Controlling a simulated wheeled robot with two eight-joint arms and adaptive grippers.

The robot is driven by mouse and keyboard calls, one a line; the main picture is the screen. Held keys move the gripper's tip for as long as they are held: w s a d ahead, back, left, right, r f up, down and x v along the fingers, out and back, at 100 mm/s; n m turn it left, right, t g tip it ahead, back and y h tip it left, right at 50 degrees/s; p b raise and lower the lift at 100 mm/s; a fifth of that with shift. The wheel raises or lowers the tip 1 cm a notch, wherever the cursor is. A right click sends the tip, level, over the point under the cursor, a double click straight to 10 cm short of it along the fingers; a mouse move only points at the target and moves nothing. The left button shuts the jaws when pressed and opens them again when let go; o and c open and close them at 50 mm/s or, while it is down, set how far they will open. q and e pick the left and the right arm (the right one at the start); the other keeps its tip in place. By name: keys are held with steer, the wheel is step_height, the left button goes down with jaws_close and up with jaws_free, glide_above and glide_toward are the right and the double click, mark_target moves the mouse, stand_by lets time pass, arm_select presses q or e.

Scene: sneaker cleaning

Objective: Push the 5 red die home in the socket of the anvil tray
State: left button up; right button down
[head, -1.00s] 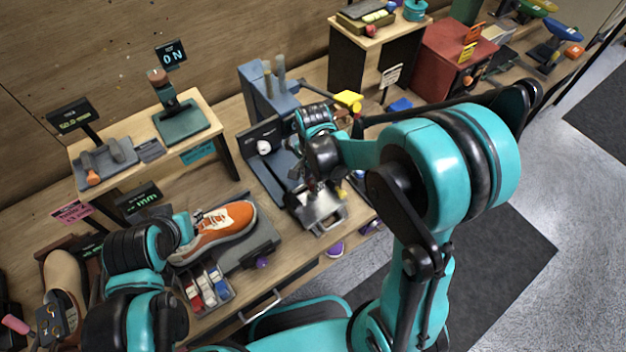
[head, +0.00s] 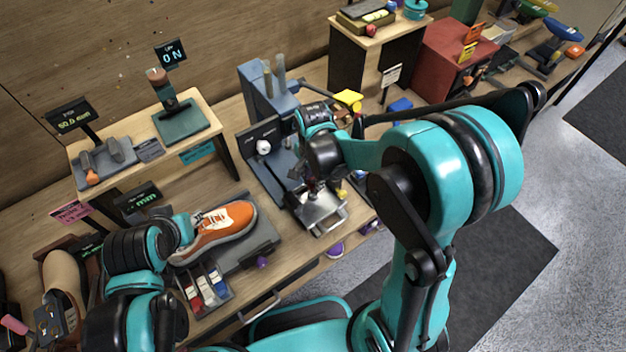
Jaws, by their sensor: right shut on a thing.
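The anvil tray (head: 322,214) is a pale metal plate at the front of the blue-grey press in the middle of the head view. My right gripper (head: 314,188) is low over the tray's back part, pointing down. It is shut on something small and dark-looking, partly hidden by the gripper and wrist. I cannot make out the 5 red die or its number there, and the socket is hidden too. Whether the held piece touches the socket cannot be told. My left arm is at the lower left, but its gripper does not show.
The press (head: 268,95) rises behind the tray. An orange sneaker (head: 226,222) lies on a grey stand to the left. A divided box (head: 222,297) with red, white and blue pieces stands in front of it.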

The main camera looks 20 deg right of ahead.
mark_target(313, 181)
steer(key=shift+f+b, duration=1.55)
steer(key=shift+f, duration=0.15)
steer(key=c, duration=1.1)
jaws_free()
steer(key=shift+c, duration=0.2)
steer(key=shift+r, duration=0.1)
step_height(313, 181, up, 12)
steer(key=shift+s, duration=0.1)
